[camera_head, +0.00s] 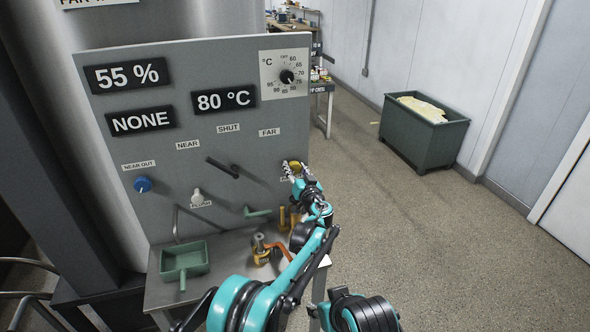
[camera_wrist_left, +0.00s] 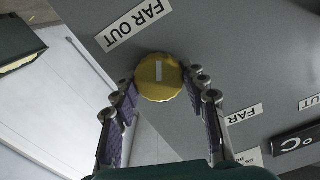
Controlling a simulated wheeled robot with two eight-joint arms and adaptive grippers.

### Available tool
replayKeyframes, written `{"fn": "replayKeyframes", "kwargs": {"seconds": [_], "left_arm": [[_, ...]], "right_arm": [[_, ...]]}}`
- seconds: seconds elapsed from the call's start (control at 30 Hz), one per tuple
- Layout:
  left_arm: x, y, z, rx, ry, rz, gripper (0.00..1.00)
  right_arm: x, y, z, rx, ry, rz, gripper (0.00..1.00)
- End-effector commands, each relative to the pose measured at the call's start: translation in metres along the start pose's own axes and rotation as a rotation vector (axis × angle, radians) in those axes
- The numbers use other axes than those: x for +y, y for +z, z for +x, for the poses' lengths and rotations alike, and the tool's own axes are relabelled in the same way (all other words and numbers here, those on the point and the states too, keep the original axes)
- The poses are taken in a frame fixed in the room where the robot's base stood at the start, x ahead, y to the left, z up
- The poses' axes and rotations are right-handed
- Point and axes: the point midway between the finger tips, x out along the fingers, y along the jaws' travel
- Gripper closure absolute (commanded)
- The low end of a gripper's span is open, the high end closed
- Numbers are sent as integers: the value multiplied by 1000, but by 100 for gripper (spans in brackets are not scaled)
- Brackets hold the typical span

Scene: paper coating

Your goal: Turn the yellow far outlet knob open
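The yellow far outlet knob (camera_head: 298,165) is on the right side of the grey panel, partly covered by my left gripper (camera_head: 292,171). In the left wrist view the round knob (camera_wrist_left: 159,79) shows face-on, with a short white mark upright in that picture. It lies beside the FAR OUT label (camera_wrist_left: 135,23). The fingers of my left gripper (camera_wrist_left: 163,78) stand on either side of the knob, spread apart, with their tips close to its rim. A narrow gap seems to show on the right; firm contact is not clear. My right gripper is not in view.
The panel (camera_head: 220,65) also carries a blue knob (camera_head: 142,184), a white knob (camera_head: 197,194), a black lever (camera_head: 222,168) and a temperature dial (camera_head: 287,76). A green tray (camera_head: 184,261) and a yellow-orange tool (camera_head: 265,250) are on the bench below. A green bin (camera_head: 423,135) stands right.

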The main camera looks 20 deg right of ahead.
Motion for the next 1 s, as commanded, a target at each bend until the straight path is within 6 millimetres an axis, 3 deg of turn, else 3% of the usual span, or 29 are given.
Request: {"fn": "replayKeyframes", "kwargs": {"seconds": [0.03,0.07,0.43,0.8,1.0], "left_arm": [[1,1,0,-1,0,-2,44],[1,1,0,-1,0,-2,36],[1,0,-5,0,1,1,35],[1,0,-63,0,2,0,35],[1,1,-76,0,1,0,35]], "right_arm": [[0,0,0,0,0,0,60],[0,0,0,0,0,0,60],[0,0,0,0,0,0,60],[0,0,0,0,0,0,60],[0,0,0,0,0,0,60]]}}
